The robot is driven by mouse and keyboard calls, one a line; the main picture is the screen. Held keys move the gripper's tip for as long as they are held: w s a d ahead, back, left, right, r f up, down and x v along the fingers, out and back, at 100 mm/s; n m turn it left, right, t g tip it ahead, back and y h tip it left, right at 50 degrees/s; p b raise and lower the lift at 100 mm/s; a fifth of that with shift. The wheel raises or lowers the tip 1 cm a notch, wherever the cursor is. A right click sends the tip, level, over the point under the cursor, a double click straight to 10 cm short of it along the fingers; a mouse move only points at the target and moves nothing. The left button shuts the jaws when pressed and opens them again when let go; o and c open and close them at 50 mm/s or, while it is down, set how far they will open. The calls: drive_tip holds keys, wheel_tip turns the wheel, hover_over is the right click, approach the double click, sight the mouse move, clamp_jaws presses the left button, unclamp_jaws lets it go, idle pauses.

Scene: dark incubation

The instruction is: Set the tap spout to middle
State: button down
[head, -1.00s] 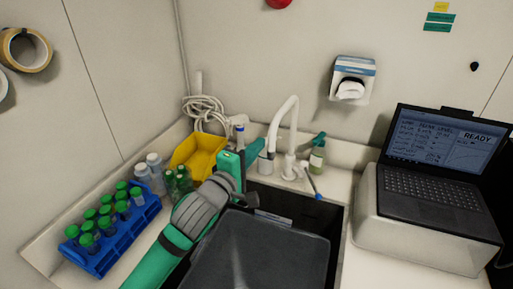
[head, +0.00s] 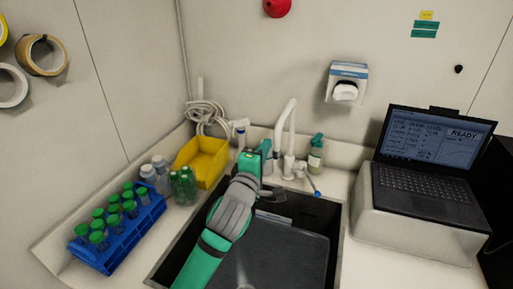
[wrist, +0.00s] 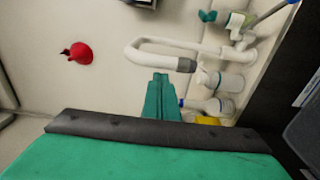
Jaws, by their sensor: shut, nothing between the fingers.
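The white gooseneck tap (head: 291,140) stands at the back edge of the sink. Its spout arcs up and bends down toward the left; the outlet end is partly behind my gripper in the head view. In the wrist view the spout (wrist: 150,42) runs across the upper middle, with its grey outlet just above and right of my fingertips. A blue-tipped lever (head: 316,192) sticks out at the tap's right. My gripper (head: 266,148) is shut and empty, just left of the spout end. Its teal fingers also show in the wrist view (wrist: 161,85). I cannot tell whether they touch the spout.
The dark sink (head: 315,218) lies below my arm. A yellow bin (head: 207,160), green-capped bottles and a blue tube rack (head: 120,240) stand to the left. A soap bottle (head: 316,155) stands right of the tap. A laptop (head: 432,165) sits on a raised block further right.

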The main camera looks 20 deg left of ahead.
drive_tip(key=shift+d, duration=0.15)
drive_tip(key=s+a, duration=0.5)
drive_tip(key=s, duration=0.5)
drive_tip(key=shift+a, duration=0.3)
